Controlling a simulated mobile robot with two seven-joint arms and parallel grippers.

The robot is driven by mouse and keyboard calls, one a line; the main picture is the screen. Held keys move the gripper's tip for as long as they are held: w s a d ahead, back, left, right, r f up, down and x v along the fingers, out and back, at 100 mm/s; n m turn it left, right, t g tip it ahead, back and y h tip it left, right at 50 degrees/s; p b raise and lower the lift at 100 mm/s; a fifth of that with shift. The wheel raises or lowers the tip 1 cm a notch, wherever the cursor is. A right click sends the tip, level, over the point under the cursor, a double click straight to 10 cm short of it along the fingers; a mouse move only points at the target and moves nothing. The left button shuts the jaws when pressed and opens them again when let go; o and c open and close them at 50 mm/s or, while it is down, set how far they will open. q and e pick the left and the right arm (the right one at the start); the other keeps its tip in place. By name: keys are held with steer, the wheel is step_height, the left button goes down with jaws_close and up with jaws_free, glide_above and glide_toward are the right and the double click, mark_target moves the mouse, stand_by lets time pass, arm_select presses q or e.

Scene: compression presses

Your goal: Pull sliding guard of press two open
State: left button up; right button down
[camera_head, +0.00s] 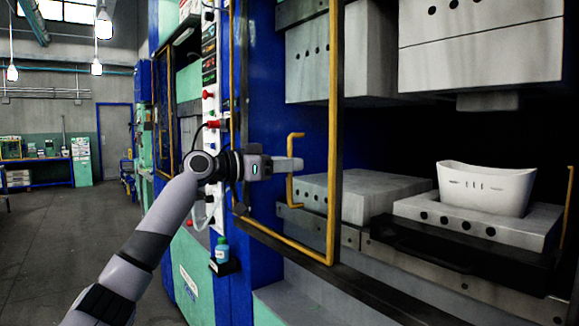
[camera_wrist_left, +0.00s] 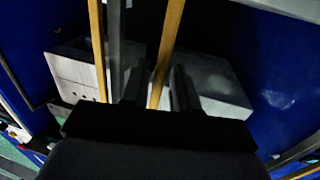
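The sliding guard (camera_head: 335,130) is a large yellow frame with a dark edge across the front of the press, covering the left part of its opening. Its yellow bracket handle (camera_head: 291,188) stands upright near the middle. My left gripper (camera_head: 296,164) is at the handle's upper half, fingers pointing right. In the left wrist view, the fingers (camera_wrist_left: 157,88) stand apart, with a yellow bar (camera_wrist_left: 167,45) passing between them and gaps visible on both sides. Whether a finger touches it cannot be told. My right gripper is not in view.
Behind the guard are grey mould blocks (camera_head: 345,55). A white tub (camera_head: 486,187) sits on the lower mould (camera_head: 470,218) at right. A control panel (camera_head: 208,95) and a small bottle (camera_head: 222,249) are left of the guard. Open floor (camera_head: 60,240) lies far left.

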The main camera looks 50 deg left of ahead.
arm_select(q)
steer(key=b+v, duration=0.3)
steer(key=v, duration=0.3)
steer(key=shift+s, duration=0.25)
stand_by(0.5)
